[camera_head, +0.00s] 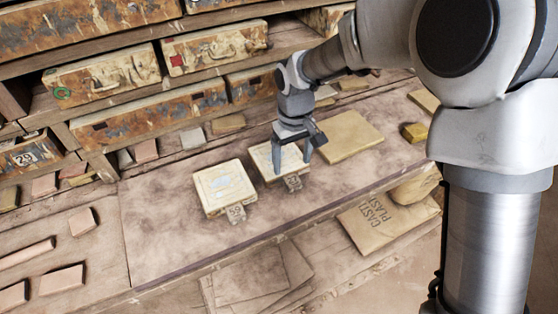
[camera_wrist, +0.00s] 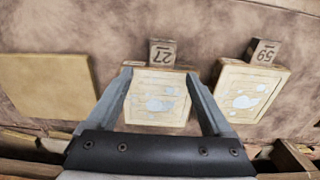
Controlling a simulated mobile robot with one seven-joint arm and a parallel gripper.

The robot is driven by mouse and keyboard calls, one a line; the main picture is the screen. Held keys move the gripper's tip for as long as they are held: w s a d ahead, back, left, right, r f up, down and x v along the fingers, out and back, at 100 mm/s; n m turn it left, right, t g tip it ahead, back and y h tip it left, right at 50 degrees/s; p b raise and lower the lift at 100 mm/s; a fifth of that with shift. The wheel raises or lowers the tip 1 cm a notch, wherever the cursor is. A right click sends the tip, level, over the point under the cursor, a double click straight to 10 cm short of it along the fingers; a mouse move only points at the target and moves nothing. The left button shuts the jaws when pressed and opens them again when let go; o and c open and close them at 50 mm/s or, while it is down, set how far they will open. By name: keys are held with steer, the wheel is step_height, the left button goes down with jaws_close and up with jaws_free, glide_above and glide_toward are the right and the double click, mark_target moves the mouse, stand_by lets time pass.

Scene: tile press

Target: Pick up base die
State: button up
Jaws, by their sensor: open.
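Two pale square dies lie on the brown worktop (camera_head: 160,215). One die (camera_head: 262,160) has a tag marked 27 (camera_wrist: 162,53) at its edge; it also shows in the wrist view (camera_wrist: 158,110). The other die (camera_head: 225,188) has a tag marked 59 (camera_wrist: 263,51) and lies to its left in the head view. I cannot tell from markings which is the base die. My gripper (camera_head: 291,165) is open and points down over the 27 die. In the wrist view its fingers (camera_wrist: 160,75) appear on either side of that die. Whether they touch it is unclear.
A plain tan slab (camera_head: 350,135) lies right of the 27 die in the head view. A small yellow block (camera_head: 415,132) is farther right. Shelves with worn drawers (camera_head: 105,77) stand behind. Pinkish tiles (camera_head: 62,280) lie at left. The worktop's front left is clear.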

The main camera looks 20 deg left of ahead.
mark_target(291, 178)
steer(key=f, duration=0.5)
steer(key=shift+s+d+f, duration=0.1)
steer(key=shift+s+f, duration=0.1)
steer(key=shift+f, duration=0.15)
jaws_close()
steer(key=shift+r, duration=0.15)
stand_by(1.0)
